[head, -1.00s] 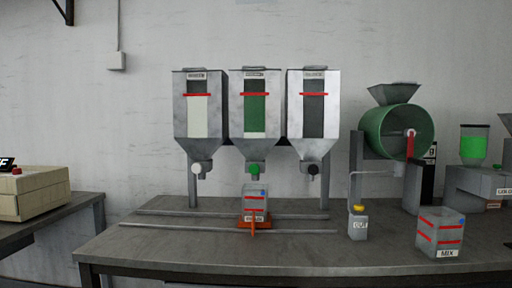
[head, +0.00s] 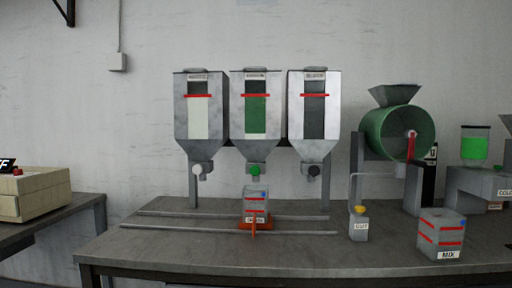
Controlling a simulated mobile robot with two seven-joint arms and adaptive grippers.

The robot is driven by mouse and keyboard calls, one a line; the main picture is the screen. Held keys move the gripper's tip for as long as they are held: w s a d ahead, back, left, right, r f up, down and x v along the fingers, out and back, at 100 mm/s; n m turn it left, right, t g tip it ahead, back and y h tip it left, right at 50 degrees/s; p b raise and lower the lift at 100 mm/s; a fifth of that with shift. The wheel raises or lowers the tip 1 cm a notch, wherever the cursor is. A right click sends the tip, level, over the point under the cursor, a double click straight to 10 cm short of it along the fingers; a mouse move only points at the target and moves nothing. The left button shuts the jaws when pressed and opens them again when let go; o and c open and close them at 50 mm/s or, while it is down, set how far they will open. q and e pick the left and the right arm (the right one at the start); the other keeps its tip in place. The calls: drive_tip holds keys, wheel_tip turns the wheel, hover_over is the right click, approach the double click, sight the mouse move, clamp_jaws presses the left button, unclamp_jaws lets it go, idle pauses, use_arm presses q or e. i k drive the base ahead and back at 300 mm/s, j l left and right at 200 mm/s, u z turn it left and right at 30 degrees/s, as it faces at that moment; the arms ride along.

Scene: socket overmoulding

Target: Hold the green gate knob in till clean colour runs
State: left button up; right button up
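The green gate knob (head: 255,170) is on the outlet under the middle hopper (head: 250,148), whose window shows green fill up to near a red line. A grey cup with red lines and a blue dot (head: 255,203) stands below that outlet on an orange carriage (head: 246,224). No stream is visible between the outlet and the cup. The cup's contents cannot be made out. Neither of my grippers is in view.
The left hopper (head: 187,132) has a white knob (head: 197,169), the right hopper (head: 328,136) a black one (head: 314,170). Rails (head: 170,229) run along the bench.

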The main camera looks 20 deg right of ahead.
sight(254, 171)
drive_tip(key=j+z, duration=0.15)
drive_tip(key=z, duration=0.75)
drive_tip(key=j+z, duration=0.4)
drive_tip(key=j, duration=0.15)
drive_tip(key=j+z, duration=0.4)
drive_tip(key=j, duration=0.45)
drive_tip(key=k+j+z, duration=0.1)
drive_tip(key=j, duration=0.4)
drive_tip(key=k+j, duration=0.15)
drive_tip(key=j, duration=0.3)
